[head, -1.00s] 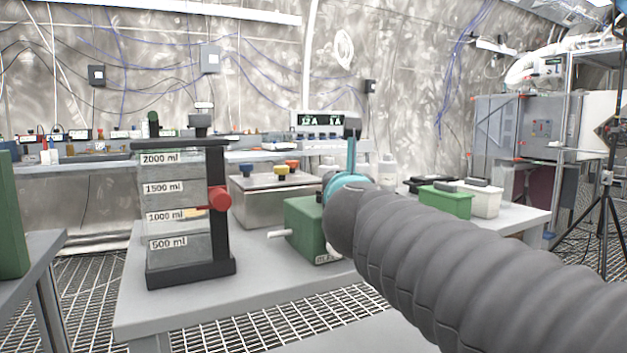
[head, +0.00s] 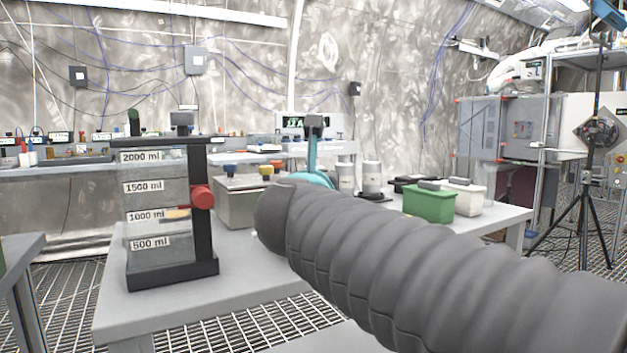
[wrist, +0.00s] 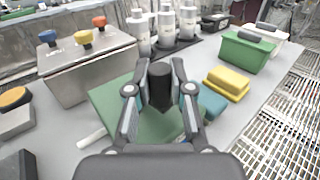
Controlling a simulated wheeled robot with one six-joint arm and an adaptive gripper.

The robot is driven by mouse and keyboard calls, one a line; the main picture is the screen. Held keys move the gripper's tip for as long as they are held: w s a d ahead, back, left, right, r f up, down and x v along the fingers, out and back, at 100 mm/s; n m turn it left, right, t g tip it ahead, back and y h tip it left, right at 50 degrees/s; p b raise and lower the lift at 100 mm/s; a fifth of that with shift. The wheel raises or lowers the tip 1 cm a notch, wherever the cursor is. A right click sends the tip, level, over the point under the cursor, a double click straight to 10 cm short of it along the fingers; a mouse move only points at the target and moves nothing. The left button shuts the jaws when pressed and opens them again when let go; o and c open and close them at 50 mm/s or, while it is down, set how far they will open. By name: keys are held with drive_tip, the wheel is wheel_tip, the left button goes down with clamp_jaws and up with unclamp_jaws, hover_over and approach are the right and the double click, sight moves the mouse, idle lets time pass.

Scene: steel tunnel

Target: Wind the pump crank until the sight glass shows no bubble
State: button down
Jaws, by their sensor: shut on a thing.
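In the wrist view, my gripper (wrist: 160,98) is shut on a dark upright cylindrical knob (wrist: 160,82), which looks like the crank's grip. It stands over a green box (wrist: 115,100), likely the pump, with a white peg (wrist: 92,139) at its left. A teal part (wrist: 212,106) shows just right of the fingers; the rest of the crank is hidden. In the head view my grey-sleeved arm covers the green box and my gripper. A clear tank (head: 158,190) marked 500 to 2000 ml stands left, with a red knob (head: 202,196). I cannot make out a sight glass or bubble.
A steel box (wrist: 85,65) with coloured knobs stands behind left. Grey-white bottles (wrist: 165,25) stand behind the green box. A yellow block (wrist: 227,84) and a green bin (wrist: 245,50) are right. The table (head: 250,275) is bare near its front edge.

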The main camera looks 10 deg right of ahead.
drive_tip(key=c, duration=1)
unclamp_jaws()
drive_tip(key=v, duration=1.2)
